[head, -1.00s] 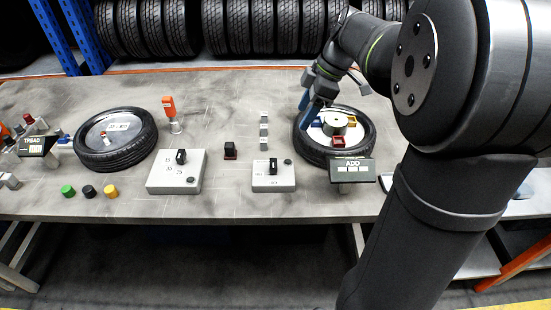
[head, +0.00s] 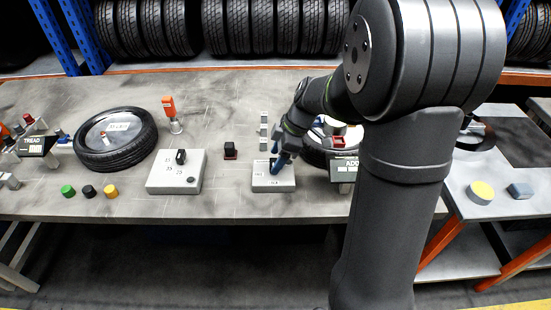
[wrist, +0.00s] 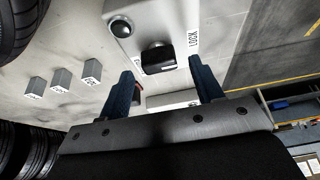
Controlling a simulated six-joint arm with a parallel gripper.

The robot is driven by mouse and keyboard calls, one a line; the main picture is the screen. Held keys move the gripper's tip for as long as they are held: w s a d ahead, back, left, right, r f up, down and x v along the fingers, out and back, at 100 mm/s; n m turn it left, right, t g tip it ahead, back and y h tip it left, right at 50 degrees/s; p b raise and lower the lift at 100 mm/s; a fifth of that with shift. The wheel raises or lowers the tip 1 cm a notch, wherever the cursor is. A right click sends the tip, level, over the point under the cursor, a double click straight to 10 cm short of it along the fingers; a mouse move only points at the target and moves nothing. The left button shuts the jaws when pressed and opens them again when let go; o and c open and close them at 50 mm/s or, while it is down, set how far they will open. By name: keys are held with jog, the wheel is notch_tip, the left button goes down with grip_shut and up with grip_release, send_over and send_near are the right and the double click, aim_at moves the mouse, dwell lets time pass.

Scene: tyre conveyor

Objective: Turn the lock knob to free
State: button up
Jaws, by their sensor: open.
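The lock box (head: 266,185) is a small grey box near the table's front edge. In the wrist view its black knob (wrist: 158,58) shows between my fingertips, with a LOCK label (wrist: 193,39) to its right and a dark round button (wrist: 121,28) to its left. My gripper (head: 280,164) is over the box in the head view and mostly hides the knob there. In the wrist view the blue fingers of my gripper (wrist: 161,70) are open, one on either side of the knob. I cannot tell whether they touch it.
A larger grey box (head: 160,184) with a black knob stands to the left. A tyre (head: 313,158) and the ADD sign (head: 344,171) are close on the right, partly behind my arm. Several small grey blocks (head: 264,131) stand behind the lock box.

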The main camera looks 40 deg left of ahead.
jog(key=shift+s+a+f, duration=0.15)
jog(key=shift+s+f, duration=0.05)
jog(key=shift+f, duration=0.45)
jog(key=c, duration=1)
jog(key=shift+m, duration=0.4)
jog(key=m+t, duration=0.1)
jog(key=m, duration=0.1)
jog(key=shift+s+m+y, duration=0.1)
jog(key=shift+m+y, duration=0.3)
jog(key=m, duration=0.2)
jog(key=m+t, duration=0.1)
jog(key=shift+s+m+t+y, duration=0.1)
jog(key=shift+m+t+y, duration=0.2)
jog(key=shift+m, duration=0.1)
jog(key=m+t, duration=0.2)
jog(key=m, duration=0.4)
jog(key=shift+s, duration=0.1)
jog(key=shift+m+t, duration=0.3)
